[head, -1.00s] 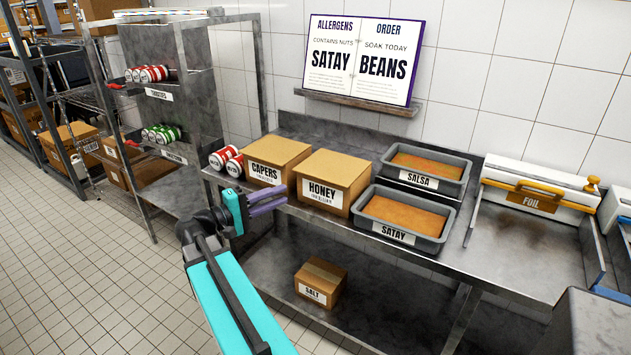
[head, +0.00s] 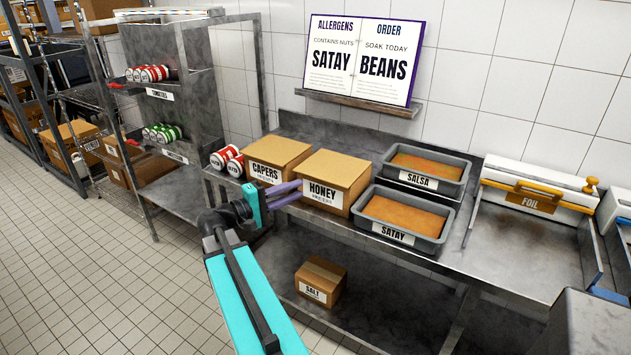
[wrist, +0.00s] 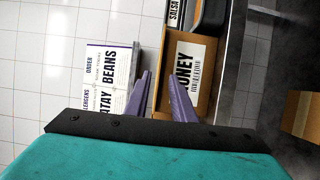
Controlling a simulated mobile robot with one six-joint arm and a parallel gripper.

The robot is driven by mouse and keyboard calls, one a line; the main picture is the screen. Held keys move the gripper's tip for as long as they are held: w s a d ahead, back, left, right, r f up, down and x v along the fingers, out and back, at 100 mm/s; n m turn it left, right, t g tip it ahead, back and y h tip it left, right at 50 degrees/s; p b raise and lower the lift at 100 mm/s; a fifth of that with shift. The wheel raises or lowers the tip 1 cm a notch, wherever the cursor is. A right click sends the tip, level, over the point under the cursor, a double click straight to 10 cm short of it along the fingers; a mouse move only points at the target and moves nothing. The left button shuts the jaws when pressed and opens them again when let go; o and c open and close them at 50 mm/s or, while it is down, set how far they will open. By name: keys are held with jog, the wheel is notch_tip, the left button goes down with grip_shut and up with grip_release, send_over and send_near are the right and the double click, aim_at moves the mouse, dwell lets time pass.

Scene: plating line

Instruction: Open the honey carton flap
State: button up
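The honey carton (head: 343,168) is a brown cardboard box with a white HONEY label on its front, standing on the steel counter. Its top looks closed. My gripper (head: 298,190) has purple fingers and is in front of the carton's lower left, near the gap beside the capers carton. In the wrist view, my gripper (wrist: 160,75) has its fingers apart with nothing between them. The honey carton (wrist: 203,88) shows beyond the right finger, which covers part of its label. I cannot tell whether a finger touches it.
The capers carton (head: 280,153) stands left of the honey carton. Satay (head: 389,237) and salsa (head: 436,184) trays stand close on its right. Red cans (head: 228,160) are at the counter's left end. A salt carton (head: 320,283) sits on the lower shelf.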

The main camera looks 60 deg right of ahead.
jog(key=p+x, duration=0.2)
jog(key=x, duration=0.6)
jog(key=shift+d, duration=0.3)
jog(key=shift+s, duration=0.15)
grip_shut()
dwell(1.0)
